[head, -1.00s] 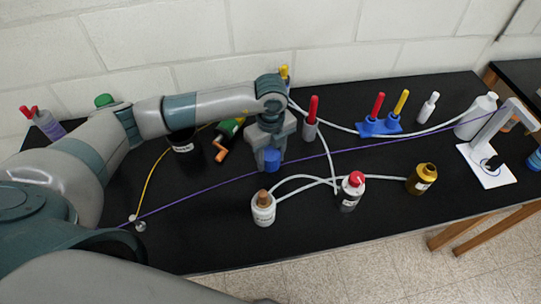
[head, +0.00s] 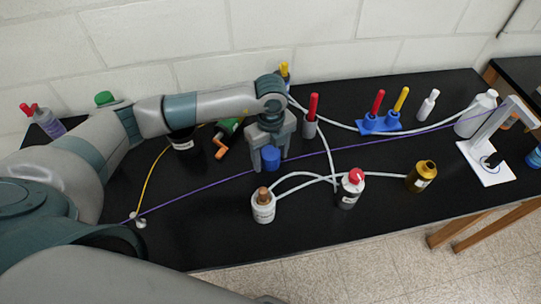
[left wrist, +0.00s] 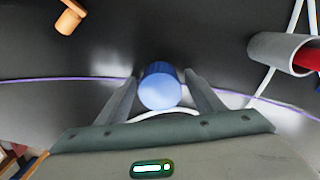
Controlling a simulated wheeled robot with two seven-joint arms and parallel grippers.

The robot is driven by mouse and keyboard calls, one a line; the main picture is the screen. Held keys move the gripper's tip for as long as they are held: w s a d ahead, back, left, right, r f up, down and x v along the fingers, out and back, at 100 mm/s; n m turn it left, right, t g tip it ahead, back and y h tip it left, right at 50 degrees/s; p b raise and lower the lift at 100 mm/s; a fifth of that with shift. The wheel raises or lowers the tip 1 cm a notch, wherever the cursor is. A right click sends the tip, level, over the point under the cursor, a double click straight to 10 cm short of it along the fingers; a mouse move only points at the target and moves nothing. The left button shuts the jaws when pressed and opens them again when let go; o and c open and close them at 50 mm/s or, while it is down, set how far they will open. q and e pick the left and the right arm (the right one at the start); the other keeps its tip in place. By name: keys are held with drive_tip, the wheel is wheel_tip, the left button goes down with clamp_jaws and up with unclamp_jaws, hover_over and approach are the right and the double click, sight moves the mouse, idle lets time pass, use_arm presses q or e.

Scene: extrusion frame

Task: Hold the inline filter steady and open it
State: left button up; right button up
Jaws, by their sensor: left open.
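A blue cylinder (head: 271,155), which may be the inline filter, stands at the middle of the black bench. My left gripper (head: 270,161) is open, with one finger on each side of it. In the left wrist view the blue cylinder (left wrist: 160,92) sits between the two fingertips (left wrist: 162,76), with a gap at each side. My right gripper is not in view.
A purple line (head: 200,188) crosses the bench. An orange-handled tool (head: 222,148) lies left of the gripper.

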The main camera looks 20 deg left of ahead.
sight(271, 152)
use_arm(q)
drive_tip(key=shift+r+b, duration=0.4)
drive_tip(key=shift+r, duration=0.2)
wheel_tip(271, 152, up, 10)
drive_tip(key=b, duration=0.3)
drive_tip(key=shift+f, duration=0.25)
drive_tip(key=shift+r, duration=0.75)
